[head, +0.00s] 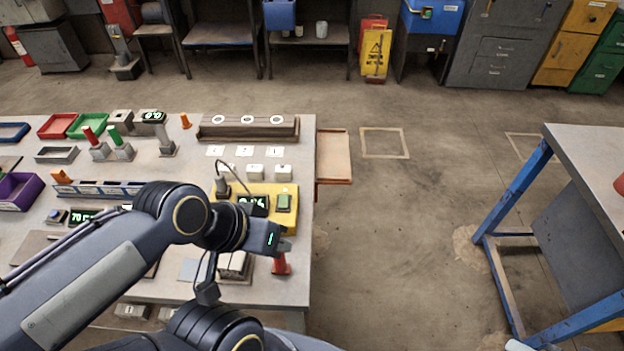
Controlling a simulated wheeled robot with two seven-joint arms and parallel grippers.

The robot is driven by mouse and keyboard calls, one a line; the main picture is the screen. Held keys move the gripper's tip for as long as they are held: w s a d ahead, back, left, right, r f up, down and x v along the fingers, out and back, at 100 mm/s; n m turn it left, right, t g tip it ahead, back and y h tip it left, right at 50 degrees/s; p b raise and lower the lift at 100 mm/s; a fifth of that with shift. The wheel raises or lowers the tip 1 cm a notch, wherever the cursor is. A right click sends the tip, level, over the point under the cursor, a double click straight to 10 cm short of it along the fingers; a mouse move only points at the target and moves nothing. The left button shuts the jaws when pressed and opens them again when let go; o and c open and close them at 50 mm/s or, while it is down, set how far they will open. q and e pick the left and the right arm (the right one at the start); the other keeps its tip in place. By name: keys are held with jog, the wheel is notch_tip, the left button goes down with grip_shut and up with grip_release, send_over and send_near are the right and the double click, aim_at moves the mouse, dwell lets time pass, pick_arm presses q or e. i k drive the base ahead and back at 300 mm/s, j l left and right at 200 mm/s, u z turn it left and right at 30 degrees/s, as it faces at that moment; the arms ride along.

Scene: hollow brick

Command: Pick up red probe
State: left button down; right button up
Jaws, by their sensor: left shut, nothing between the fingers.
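A red probe (91,136) stands upright in a grey holder at the left back of the workbench, beside a green probe (114,136) in a like holder. My left gripper (284,246) is over the front right part of the bench, far from that pair. It is shut and empty. A small red piece (281,266) stands just below its fingertips near the bench's right edge; its top is partly hidden, and I cannot tell whether they touch. My right gripper is not in view.
A yellow tester (284,222) with a display and green button sits just behind my left gripper. A brown block (214,131) with round sockets lies at the back. Red (57,126) and green (89,123) trays are at the left back.

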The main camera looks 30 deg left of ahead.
aim_at(279, 266)
jog(key=u, duration=1.35)
